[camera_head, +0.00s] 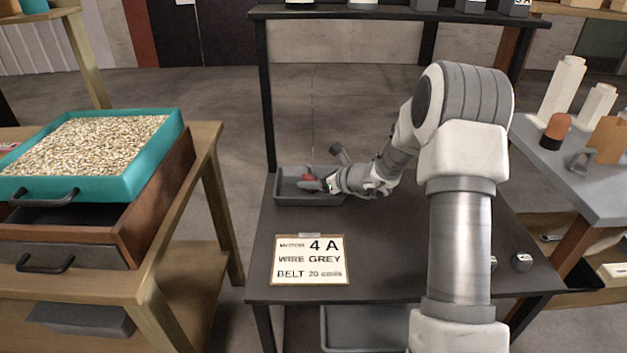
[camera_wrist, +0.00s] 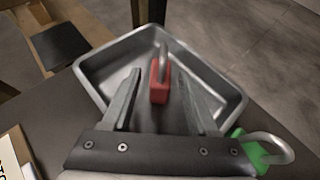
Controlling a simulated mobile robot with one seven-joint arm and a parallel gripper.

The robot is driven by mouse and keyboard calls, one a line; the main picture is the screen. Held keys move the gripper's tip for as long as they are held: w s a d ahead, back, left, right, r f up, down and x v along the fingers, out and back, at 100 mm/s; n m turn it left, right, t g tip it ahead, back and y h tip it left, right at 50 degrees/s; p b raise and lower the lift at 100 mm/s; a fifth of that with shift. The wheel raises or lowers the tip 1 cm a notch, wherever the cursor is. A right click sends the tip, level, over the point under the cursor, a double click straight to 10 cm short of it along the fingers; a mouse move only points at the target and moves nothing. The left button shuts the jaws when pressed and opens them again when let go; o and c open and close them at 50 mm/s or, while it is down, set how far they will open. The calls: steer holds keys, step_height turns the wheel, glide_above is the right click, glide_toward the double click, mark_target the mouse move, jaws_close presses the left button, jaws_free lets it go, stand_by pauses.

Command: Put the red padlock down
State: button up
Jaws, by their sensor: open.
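The red padlock (camera_wrist: 158,84) with a silver shackle is in the grey tray, between my fingers in the wrist view. It also shows as a small red spot in the head view (camera_head: 308,177). My gripper (camera_wrist: 160,80) is open, with a finger on each side of the padlock and a visible gap to each. In the head view my gripper (camera_head: 316,185) is low over the grey tray (camera_head: 290,200) at the back left of the dark table. Whether the padlock fully rests on the tray floor is hard to tell.
A green padlock (camera_wrist: 252,152) lies just outside the tray, partly hidden by my gripper. A sign (camera_head: 309,260) reading 4 A, GREY and 20 cm/s is at the table's front. A small dark block (camera_head: 521,262) sits front right. A teal grain tray (camera_head: 150,165) is left.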

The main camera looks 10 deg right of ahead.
steer(key=shift+r, duration=0.15)
steer(key=shift+s+d+r, duration=0.1)
steer(key=shift+r, duration=0.05)
steer(key=p+v, duration=0.2)
steer(key=v, duration=0.9)
steer(key=s+a+r+n+g, duration=0.5)
steer(key=s+a+r+n, duration=0.55)
steer(key=s+n, duration=0.4)
steer(key=s+d+r+n+h, duration=0.2)
steer(key=s+n+h, duration=0.1)
steer(key=s+n, duration=0.5)
steer(key=s+d+r+n+h, duration=0.2)
steer(key=s+n+h, duration=0.2)
steer(key=s+n, duration=0.45)
step_height(320, 180, up, 12)
steer(key=s+m+p, duration=0.1)
steer(key=p, duration=1)
steer(key=shift+s+m+p, duration=0.25)
steer(key=shift+m+p, duration=0.15)
